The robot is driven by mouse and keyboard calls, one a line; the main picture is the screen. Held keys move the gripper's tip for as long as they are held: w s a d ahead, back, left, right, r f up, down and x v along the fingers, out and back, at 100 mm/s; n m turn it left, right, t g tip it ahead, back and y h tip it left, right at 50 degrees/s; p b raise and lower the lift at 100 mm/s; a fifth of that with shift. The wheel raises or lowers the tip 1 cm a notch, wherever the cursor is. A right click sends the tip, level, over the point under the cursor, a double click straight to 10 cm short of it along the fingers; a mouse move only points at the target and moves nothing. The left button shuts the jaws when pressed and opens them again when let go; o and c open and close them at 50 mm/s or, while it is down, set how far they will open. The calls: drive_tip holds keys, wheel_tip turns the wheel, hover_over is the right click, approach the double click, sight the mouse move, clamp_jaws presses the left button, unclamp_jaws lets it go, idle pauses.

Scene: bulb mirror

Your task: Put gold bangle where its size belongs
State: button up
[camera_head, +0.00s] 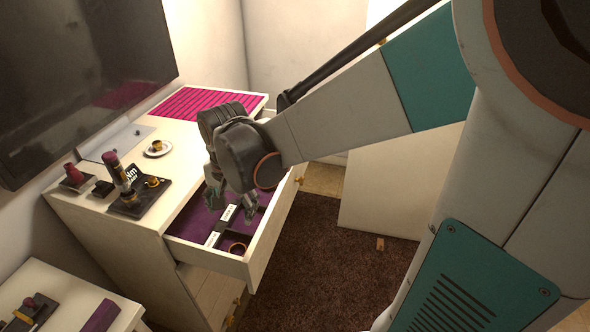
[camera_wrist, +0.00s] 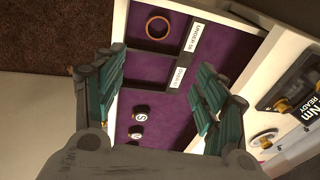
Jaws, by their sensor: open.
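A gold ring-shaped band (camera_head: 237,248), which looks like a bangle, lies flat in the front compartment of the open purple-lined drawer (camera_head: 272,238). In the wrist view the band (camera_wrist: 158,27) sits beside a white label that seems to read "UNDER 56". A second label (camera_wrist: 178,77) marks the neighbouring compartment, which looks empty; its text is unclear. Another small gold piece (camera_head: 157,146) rests on a white saucer (camera_head: 150,152) on the dresser. My gripper (camera_head: 236,208) is open and empty above the drawer; its fingers (camera_wrist: 162,62) frame the compartments.
A black device with "Nm READY" (camera_head: 134,173) and a gold piece (camera_head: 152,182) stands on the dresser top. A pink slatted tray (camera_head: 200,102) and a dark screen (camera_head: 80,70) are behind.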

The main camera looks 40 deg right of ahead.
drive_tip(key=s+r+n+t, duration=0.5)
drive_tip(key=s+r+n, duration=0.3)
drive_tip(key=s+n, duration=0.2)
drive_tip(key=shift+s+a+r+n, duration=0.2)
drive_tip(key=shift+s+n, duration=0.1)
drive_tip(key=shift+s, duration=0.6)
